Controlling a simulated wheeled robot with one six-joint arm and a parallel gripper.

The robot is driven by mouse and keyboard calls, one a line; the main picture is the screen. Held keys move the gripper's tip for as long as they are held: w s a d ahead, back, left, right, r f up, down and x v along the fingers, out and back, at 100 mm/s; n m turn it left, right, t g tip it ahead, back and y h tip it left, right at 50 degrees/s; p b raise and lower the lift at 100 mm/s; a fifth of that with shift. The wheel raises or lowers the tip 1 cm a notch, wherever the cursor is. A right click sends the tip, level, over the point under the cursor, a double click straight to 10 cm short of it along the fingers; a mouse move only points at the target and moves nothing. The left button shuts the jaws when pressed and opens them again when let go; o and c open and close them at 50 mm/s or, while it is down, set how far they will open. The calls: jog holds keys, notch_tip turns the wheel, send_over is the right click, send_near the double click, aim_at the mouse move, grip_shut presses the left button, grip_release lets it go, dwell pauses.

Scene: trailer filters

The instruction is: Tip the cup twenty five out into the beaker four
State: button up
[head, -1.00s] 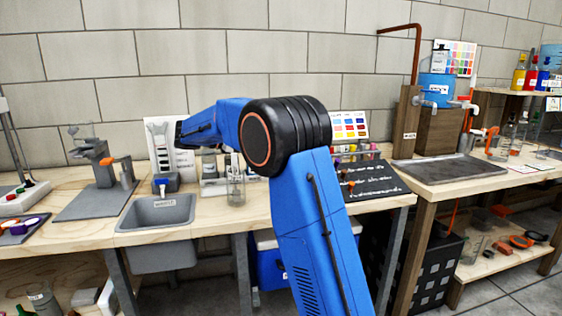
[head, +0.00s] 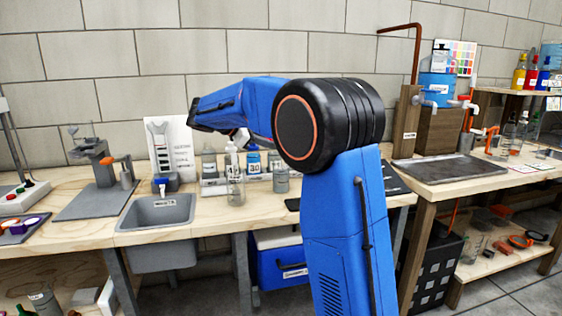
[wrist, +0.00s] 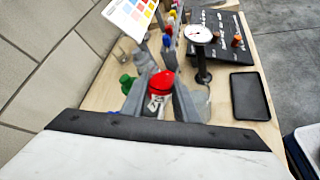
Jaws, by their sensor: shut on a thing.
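In the wrist view my gripper (wrist: 160,102) has its grey fingers on either side of a small cup (wrist: 158,90) with a red top and a pale label with dark marks. The fingers are shut on it; I cannot read its number. In the head view the gripper and held cup are hidden behind my blue arm. A clear glass beaker (head: 236,190) stands near the bench's front edge, right of the sink. I cannot read a number on it, so I cannot tell if it is beaker four.
Labelled bottles (head: 253,160) and a grey jar (head: 281,178) stand behind and beside the beaker. The grey sink (head: 158,212) is to its left. The wrist view shows a green bottle (wrist: 127,83), a round gauge (wrist: 198,35) on a stand and a black tray (wrist: 250,95).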

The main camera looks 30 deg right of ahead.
jog(key=shift+s+d+f+m+y, duration=0.15)
jog(key=shift+s+f+m+y, duration=0.1)
jog(key=shift+s+m+y, duration=0.1)
jog(key=shift+s+r+m+t+y, duration=0.15)
jog(key=shift+r+m+t+y, duration=0.15)
jog(key=shift+t, duration=0.3)
dwell(0.8)
jog(key=shift+r+m+t+y+p, duration=0.25)
jog(key=shift+m+t+p, duration=0.15)
jog(key=shift+m+t, duration=0.15)
dwell(0.5)
jog(key=shift+f+m+t+p, duration=0.5)
jog(key=shift+t+p, duration=0.05)
jog(key=shift+p, duration=0.1)
dwell(1.4)
jog(key=shift+r+m+t+y+p, duration=0.25)
jog(key=shift+m+t+y+p, duration=0.15)
jog(key=shift+p, duration=0.15)
dwell(1.5)
jog(key=shift+s+d+f+m+t+p, duration=0.1)
jog(key=shift+f+m+t+p, duration=0.15)
jog(key=shift+m+t+p, duration=0.1)
dwell(0.8)
